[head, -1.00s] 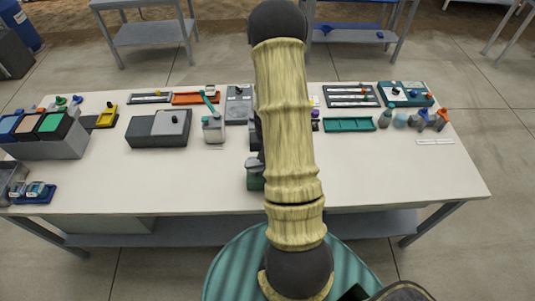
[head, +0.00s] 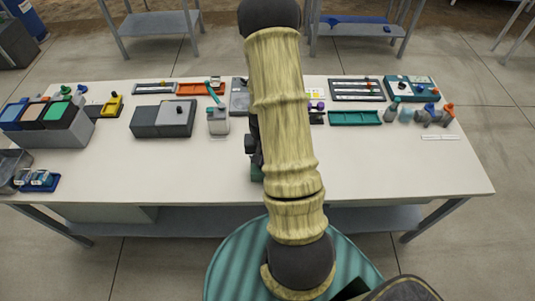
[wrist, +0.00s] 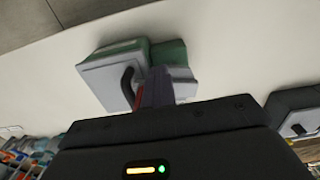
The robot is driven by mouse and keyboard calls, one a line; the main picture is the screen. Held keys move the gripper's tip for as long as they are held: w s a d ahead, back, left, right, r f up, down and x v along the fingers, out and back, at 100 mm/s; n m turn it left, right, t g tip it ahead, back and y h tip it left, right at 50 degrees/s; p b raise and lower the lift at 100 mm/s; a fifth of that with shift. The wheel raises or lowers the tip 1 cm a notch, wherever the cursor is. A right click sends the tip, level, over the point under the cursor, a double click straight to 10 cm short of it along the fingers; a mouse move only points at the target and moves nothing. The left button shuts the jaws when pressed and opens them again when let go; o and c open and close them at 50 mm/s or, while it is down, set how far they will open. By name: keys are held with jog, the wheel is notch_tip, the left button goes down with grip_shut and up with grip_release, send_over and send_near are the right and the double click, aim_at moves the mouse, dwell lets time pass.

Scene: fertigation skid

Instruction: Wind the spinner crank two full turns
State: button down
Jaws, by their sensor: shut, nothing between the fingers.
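A grey and green box-shaped unit (wrist: 110,75) with a dark curved handle (wrist: 128,88) stands on the white table in the wrist view; it looks like the spinner and its crank, but I cannot be sure. My gripper (wrist: 157,85) is shut and empty. Its fingers show in front of the unit, just right of the dark handle; I cannot tell whether they touch it. A small red part shows beside the fingers. My arm hides most of this spot in the head view.
A green tray (head: 355,118) and several small bottles are at the right. A grey box (wrist: 296,118) shows at the wrist view's right. The table's front right is clear.

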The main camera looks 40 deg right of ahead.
jog(key=shift+d, duration=0.15)
jog(key=shift+w+a+r, duration=0.1)
jog(key=shift+w+a, duration=0.45)
jog(key=shift+a, duration=0.1)
jog(key=shift+w+a, duration=0.8)
jog(key=shift+w, duration=0.05)
jog(key=c, duration=1.7)
grip_release()
